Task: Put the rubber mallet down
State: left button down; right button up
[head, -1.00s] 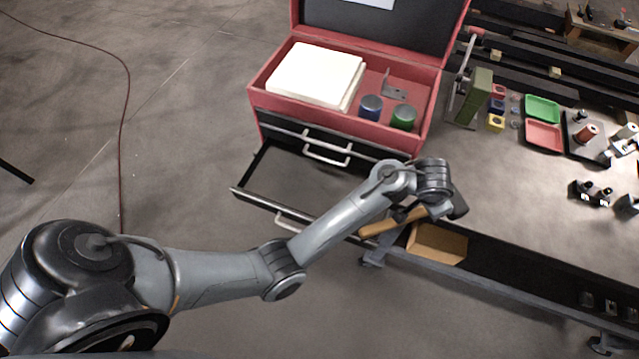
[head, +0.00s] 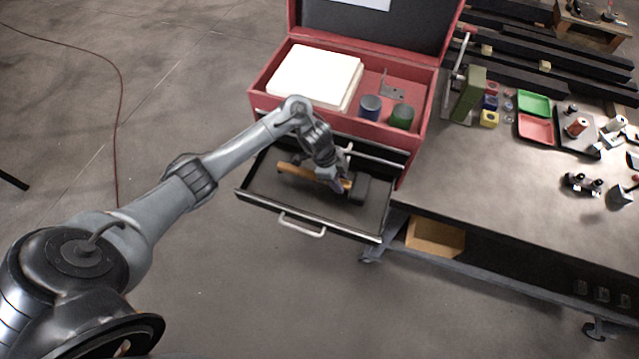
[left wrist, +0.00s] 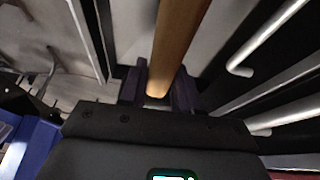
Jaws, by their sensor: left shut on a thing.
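The rubber mallet (head: 300,172) has a wooden handle and a dark head (head: 359,188). It is over the open drawer (head: 262,190) of the red tool chest in the head view, with its head toward the right. I cannot tell whether it touches the drawer floor. My left gripper (head: 338,184) is shut on the mallet's handle near the head. In the left wrist view the wooden handle (left wrist: 178,40) runs between the two dark fingers (left wrist: 159,88). The mallet head is out of that view. My right gripper is not in view.
The red chest (head: 432,105) stands open above the drawer, holding a white block (head: 315,78), a blue can (head: 370,106) and a green can (head: 402,116). A workbench (head: 500,180) with trays and small parts is at right. A cardboard box (head: 435,237) sits below.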

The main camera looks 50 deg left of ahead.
aim_at(331, 200)
pick_arm(q)
jog(key=a, duration=0.1)
jog(key=s+a, duration=0.1)
jog(key=a, duration=0.1)
jog(key=shift+s+f, duration=0.25)
jog(key=shift+s, duration=0.1)
notch_tip(331, 200, down, 4)
jog(key=shift+s+r+b, duration=0.1)
jog(key=shift+b, duration=0.95)
jog(key=shift+a+f+b, duration=0.1)
jog(key=shift+f+b, duration=0.25)
jog(key=shift+f, duration=2.15)
jog(key=shift+f, duration=0.15)
jog(key=c, duration=0.8)
grip_release()
